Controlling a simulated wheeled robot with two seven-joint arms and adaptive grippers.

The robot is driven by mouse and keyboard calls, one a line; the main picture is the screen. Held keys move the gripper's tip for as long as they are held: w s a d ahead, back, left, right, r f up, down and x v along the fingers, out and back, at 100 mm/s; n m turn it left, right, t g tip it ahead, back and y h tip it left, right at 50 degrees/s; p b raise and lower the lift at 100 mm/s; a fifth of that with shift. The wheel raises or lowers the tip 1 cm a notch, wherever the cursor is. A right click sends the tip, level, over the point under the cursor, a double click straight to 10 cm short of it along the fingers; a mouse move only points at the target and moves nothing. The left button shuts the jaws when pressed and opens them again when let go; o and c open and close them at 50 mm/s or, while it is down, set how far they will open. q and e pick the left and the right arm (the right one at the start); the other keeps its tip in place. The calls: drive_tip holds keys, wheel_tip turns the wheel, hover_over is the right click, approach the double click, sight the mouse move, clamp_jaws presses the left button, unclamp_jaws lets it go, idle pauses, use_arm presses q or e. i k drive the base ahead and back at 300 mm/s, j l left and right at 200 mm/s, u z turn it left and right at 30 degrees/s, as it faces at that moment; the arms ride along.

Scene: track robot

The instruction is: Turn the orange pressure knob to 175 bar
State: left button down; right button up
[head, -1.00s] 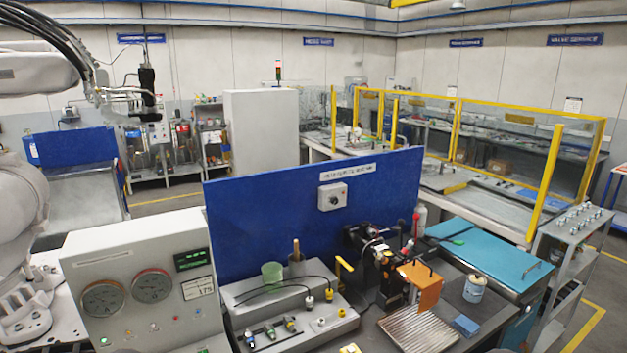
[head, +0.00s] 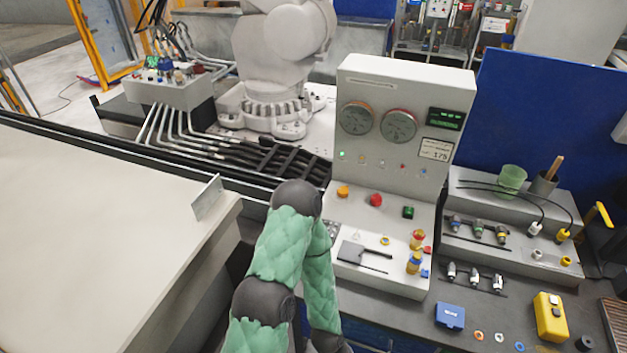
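The grey control console (head: 455,90) stands right of the middle in the head view. A small orange knob (head: 343,192) sits at the left of its sloping front, beside a red mushroom button (head: 376,200) and a green switch (head: 408,212). The knob's pointer setting is too small to read. Two round gauges (head: 398,125) are on the upright panel; their needles are not readable. A label (head: 435,149) there shows 175. One of my arms, in a green padded sleeve, bends in front of the console's lower left. Neither gripper shows.
A green-lit display (head: 444,118) is above the label. Small fittings, including a red-and-yellow one (head: 417,240), stand on the console's lower shelf. A blue box (head: 450,316) and yellow device (head: 550,317) lie on the bench to the right. A pale table (head: 100,230) fills the left.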

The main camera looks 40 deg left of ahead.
sight(342, 191)
drive_tip(key=u, duration=0.95)
